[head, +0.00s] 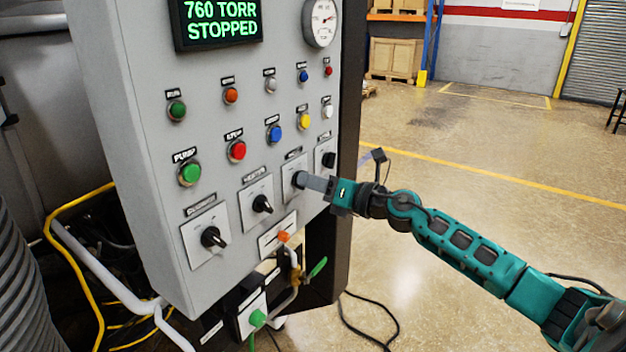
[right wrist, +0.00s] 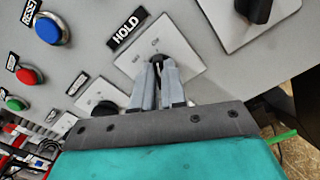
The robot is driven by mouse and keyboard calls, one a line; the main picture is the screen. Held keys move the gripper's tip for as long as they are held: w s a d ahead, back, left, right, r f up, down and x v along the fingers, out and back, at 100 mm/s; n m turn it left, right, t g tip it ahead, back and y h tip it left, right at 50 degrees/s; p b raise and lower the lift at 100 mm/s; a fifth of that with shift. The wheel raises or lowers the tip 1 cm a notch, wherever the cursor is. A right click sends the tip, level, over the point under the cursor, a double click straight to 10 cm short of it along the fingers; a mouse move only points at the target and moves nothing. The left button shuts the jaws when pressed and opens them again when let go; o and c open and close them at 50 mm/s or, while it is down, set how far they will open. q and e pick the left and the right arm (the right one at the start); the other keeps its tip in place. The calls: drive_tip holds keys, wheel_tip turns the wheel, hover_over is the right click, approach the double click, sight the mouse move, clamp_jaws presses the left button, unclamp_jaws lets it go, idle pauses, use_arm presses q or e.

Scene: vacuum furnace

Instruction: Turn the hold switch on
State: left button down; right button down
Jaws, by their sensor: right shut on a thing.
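The hold switch (head: 291,168) is a dark rotary knob on a pale square plate, third from the left in the lower row of the grey control panel (head: 140,110). In the right wrist view its plate (right wrist: 182,48) sits under a black HOLD label (right wrist: 126,31). My right gripper (head: 304,181) reaches in from the right and is shut on the hold switch knob. In the right wrist view its two fingers (right wrist: 158,72) clasp the knob and hide most of it, so its exact angle cannot be told. My left gripper is not in view.
Other rotary switches stand beside it: the left neighbour (head: 262,204) and the right neighbour (head: 328,159). Coloured buttons fill the rows above. The display (head: 220,22) reads 760 TORR STOPPED. A green-handled valve (head: 317,267) sits below. The floor to the right is open.

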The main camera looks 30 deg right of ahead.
drive_tip(key=c, duration=1.2)
unclamp_jaws()
drive_tip(key=shift+b+v, duration=1.05)
drive_tip(key=shift+v, duration=5.45)
drive_tip(key=shift+f, duration=0.1)
